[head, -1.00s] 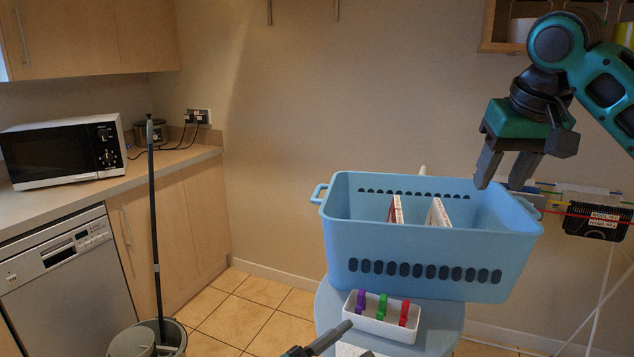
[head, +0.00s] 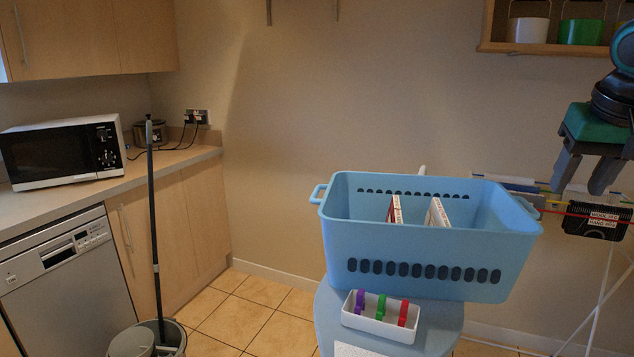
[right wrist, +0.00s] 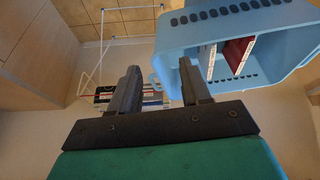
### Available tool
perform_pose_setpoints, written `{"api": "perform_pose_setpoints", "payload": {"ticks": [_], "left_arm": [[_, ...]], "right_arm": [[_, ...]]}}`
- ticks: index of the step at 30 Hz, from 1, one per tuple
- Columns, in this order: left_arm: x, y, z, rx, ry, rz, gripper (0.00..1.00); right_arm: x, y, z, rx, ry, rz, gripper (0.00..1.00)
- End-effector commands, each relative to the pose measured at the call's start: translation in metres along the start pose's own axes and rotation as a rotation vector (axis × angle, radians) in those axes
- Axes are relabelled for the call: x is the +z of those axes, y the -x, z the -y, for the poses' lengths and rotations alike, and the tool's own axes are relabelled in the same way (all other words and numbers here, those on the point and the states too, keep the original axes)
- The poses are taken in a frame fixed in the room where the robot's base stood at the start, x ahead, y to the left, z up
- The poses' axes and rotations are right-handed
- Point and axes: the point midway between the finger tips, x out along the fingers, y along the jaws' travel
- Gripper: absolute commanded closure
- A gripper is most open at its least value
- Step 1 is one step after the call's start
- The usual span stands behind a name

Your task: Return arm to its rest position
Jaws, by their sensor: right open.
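My right gripper (head: 582,175) is at the right edge of the head view, fingers pointing down, open and empty. It is up and to the right of the blue basket (head: 425,250), apart from it. In the right wrist view its two fingers (right wrist: 160,90) are spread with nothing between them. The basket also shows in that view (right wrist: 265,55), with two thin upright boxes inside, one red-edged (head: 394,210) and one pale (head: 437,213). My left gripper is not in the head view.
A white tray (head: 380,328) with purple, green and red clips sits before the basket on a round blue stool (head: 440,335). A drying rack with a black wool-wash basket (head: 594,224) stands at right. A shelf with pots (head: 528,30) hangs above. The left counter holds a microwave (head: 62,150).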

Motion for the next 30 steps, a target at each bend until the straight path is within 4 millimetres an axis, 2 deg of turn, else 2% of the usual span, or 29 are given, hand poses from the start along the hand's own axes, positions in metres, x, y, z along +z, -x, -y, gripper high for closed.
{"api": "perform_pose_setpoints", "payload": {"ticks": [1,3,8,14,21,26,30], "left_arm": [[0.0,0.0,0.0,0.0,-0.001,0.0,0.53],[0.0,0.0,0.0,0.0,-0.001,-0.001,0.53],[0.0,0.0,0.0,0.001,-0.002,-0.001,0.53],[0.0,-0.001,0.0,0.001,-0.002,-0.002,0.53],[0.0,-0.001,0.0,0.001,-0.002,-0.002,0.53],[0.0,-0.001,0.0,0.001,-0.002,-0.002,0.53],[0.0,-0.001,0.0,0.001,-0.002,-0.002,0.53]], "right_arm": [[0.002,-0.006,-0.015,0.015,-0.023,0.001,0.53],[0.002,-0.03,-0.005,0.01,0.008,-0.01,0.53],[0.005,-0.079,-0.001,0.01,0.054,-0.051,0.53],[0.021,-0.153,0.002,0.018,0.142,-0.117,0.53],[0.062,-0.239,0.0,0.034,0.298,-0.216,0.53],[0.101,-0.283,-0.004,0.044,0.421,-0.279,0.53],[0.141,-0.313,-0.009,0.048,0.543,-0.331,0.53]]}}
